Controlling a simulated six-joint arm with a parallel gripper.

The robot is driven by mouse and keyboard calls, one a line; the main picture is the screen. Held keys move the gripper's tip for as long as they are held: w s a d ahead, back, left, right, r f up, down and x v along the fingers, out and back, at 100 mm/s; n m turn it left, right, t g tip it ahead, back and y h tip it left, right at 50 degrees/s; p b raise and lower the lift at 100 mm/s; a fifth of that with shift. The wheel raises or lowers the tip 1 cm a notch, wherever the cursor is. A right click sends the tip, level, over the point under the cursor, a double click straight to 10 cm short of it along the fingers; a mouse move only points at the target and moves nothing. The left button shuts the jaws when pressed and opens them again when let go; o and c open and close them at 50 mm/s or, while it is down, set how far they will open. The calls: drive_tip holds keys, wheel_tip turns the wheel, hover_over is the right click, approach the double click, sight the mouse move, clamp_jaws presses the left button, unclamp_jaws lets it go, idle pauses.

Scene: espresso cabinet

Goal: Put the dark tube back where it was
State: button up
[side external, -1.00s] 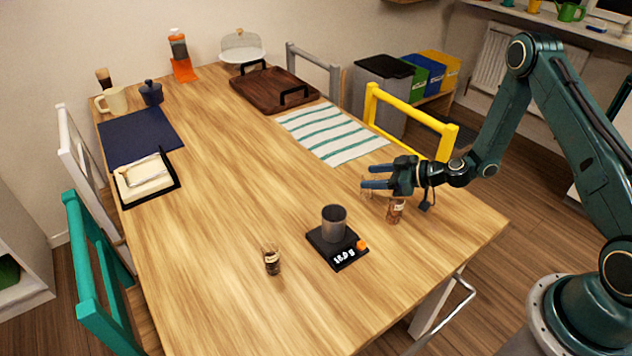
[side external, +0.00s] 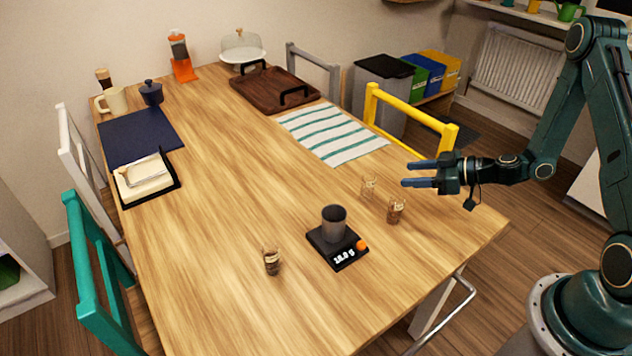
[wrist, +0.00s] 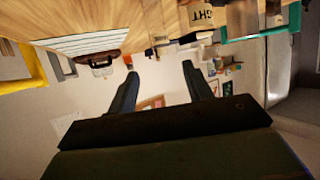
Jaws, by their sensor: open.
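Three small tubes stand upright on the table in the side view. The one left of the scale has the darkest contents (side external: 272,262). A reddish-brown tube (side external: 396,210) and a paler tube (side external: 368,188) stand close together to the right of the scale. My gripper (side external: 421,173) is open and empty, above the table's right side and up and to the right of the pale tube. In the wrist view its two fingers (wrist: 160,72) are spread with nothing between them.
A black scale (side external: 346,257) with a grey cup (side external: 334,223) on it stands between the tubes. A striped cloth (side external: 332,133), a wooden tray (side external: 266,90) and a dark blue mat (side external: 140,137) lie farther back. The table's middle is clear.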

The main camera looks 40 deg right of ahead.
drive_tip(key=shift+v, duration=0.8)
drive_tip(key=s+a+r+n+g+h, duration=0.1)
drive_tip(key=s+a+r+g, duration=0.2)
drive_tip(key=a+r, duration=0.3)
drive_tip(key=s+a+r+n+g, duration=0.1)
drive_tip(key=s+a+r+g, duration=0.25)
drive_tip(key=r, duration=0.35)
drive_tip(key=s+r+m+h, duration=0.5)
drive_tip(key=s+r+m, duration=0.3)
drive_tip(key=s+r, duration=0.4)
drive_tip(key=s, duration=0.4)
drive_tip(key=shift+s+d+r+h, duration=0.3)
drive_tip(key=shift+s+r, duration=0.05)
drive_tip(key=shift+t, duration=0.25)
